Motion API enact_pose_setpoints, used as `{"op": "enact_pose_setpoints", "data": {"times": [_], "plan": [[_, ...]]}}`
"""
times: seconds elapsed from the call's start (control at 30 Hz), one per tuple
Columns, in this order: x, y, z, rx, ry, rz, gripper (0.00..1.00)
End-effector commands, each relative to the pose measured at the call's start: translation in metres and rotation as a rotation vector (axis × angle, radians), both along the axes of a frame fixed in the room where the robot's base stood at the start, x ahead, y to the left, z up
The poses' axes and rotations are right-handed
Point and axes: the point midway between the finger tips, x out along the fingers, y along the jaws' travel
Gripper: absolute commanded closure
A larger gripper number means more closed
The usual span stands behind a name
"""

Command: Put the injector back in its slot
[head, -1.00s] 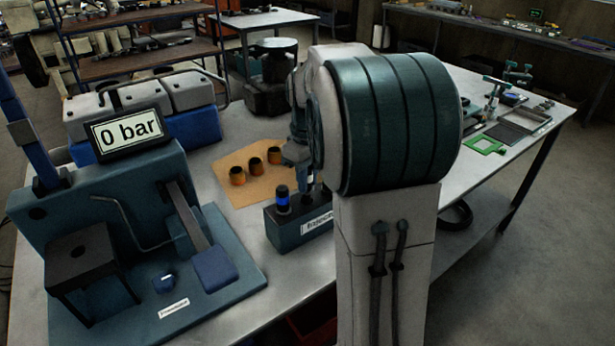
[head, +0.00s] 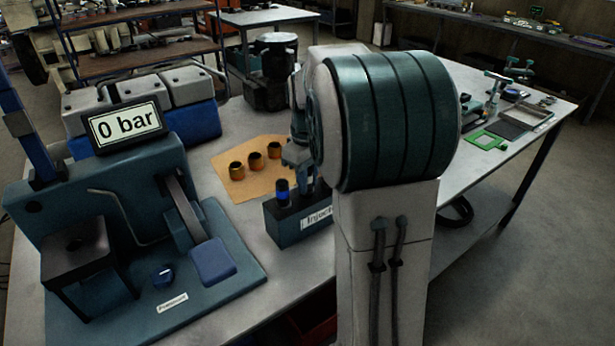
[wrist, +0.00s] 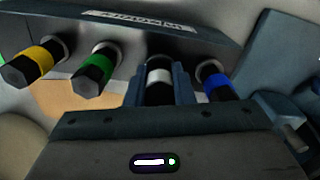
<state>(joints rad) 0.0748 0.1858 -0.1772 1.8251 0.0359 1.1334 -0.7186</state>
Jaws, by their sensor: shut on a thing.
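The dark injector rack (head: 290,227) with a white label stands on the bench in the head view. In the wrist view the rack (wrist: 215,35) runs along the top. My gripper (wrist: 160,84) is shut on the white-banded injector (wrist: 159,76), between the green-banded injector (wrist: 97,66) and the blue-banded injector (wrist: 216,84). This injector is in line with the others, its far end at the rack; I cannot tell how deep it sits. A yellow-banded injector (wrist: 32,63) is at the left. In the head view my gripper (head: 301,172) is partly hidden by my arm.
A blue test stand (head: 150,240) with a "0 bar" display (head: 125,125) stands left of the rack.

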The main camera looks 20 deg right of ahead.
Motion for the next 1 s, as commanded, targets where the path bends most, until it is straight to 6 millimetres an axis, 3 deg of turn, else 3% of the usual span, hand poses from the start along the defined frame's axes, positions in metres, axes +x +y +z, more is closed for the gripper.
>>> {"op": "enact_pose_setpoints", "data": {"times": [0.77, 0.8, 0.83, 0.87, 1.0], "plan": [[-0.0001, 0.0, -0.0066, 0.0, 0.0, 0.0, 1.0], [-0.0001, 0.0, -0.0066, 0.0, 0.0, 0.0, 0.67], [-0.0001, 0.0, -0.0066, 0.0, 0.0, 0.0, 0.59], [-0.0002, -0.0001, -0.0066, 0.0, 0.0, 0.0, 0.53], [-0.0002, -0.0001, -0.0067, 0.0, 0.0, 0.0, 0.53]]}}
